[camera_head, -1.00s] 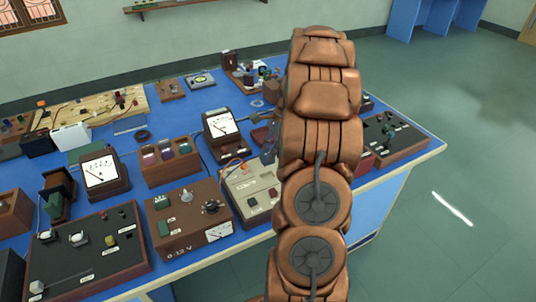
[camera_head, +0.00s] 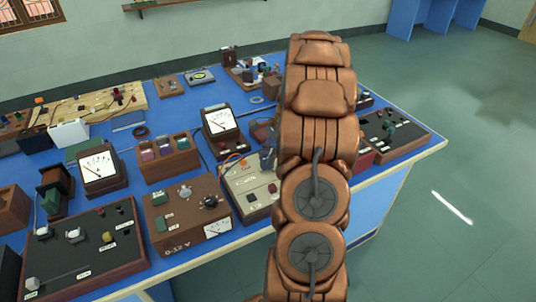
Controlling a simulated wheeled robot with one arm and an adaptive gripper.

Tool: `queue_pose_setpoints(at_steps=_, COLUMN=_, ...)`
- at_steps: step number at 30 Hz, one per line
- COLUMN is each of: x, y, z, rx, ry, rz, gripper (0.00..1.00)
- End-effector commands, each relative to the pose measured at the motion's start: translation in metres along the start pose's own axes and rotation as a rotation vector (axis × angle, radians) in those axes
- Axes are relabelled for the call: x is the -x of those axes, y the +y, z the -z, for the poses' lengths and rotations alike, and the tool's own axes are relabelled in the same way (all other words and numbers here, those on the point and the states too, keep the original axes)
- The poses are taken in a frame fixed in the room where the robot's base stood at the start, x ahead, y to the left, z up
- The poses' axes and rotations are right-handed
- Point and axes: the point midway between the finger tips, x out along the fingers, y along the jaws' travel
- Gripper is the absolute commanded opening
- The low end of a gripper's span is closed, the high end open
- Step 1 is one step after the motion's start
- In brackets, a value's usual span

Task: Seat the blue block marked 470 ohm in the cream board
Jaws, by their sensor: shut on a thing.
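The cream board (camera_head: 237,182) lies near the front of the blue bench, just left of my arm, which covers its right side. Orange leads and a dark square part show on it. A small dark grey part of my gripper (camera_head: 267,159) shows at the arm's left edge, over the back of the board. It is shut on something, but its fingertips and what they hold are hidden. I cannot make out the blue block marked 470 ohm or its label. I cannot tell whether anything touches the board.
A wooden rack (camera_head: 170,165) with several coloured blocks stands behind a brown 0-12 V box (camera_head: 187,222), left of the board. A meter (camera_head: 220,131) stands behind the board. A dark panel (camera_head: 85,262) fills the front left. Floor is clear at the right.

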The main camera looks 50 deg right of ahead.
Motion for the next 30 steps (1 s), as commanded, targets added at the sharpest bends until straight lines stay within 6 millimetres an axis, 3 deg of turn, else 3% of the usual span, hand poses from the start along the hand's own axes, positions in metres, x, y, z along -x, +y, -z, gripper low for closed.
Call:
queue_pose_setpoints(at_steps=15, x=-0.023, y=0.0, z=0.009, rx=-0.001, ry=-0.002, rz=-0.002, gripper=0.0)
queue_pose_setpoints(at_steps=29, x=-0.027, y=0.0, z=0.011, rx=0.0, ry=0.0, rz=0.0, gripper=0.0)
queue_pose_setpoints(at_steps=30, x=-0.027, y=0.0, z=0.011, rx=0.0, ry=0.0, rz=0.0, gripper=0.29)
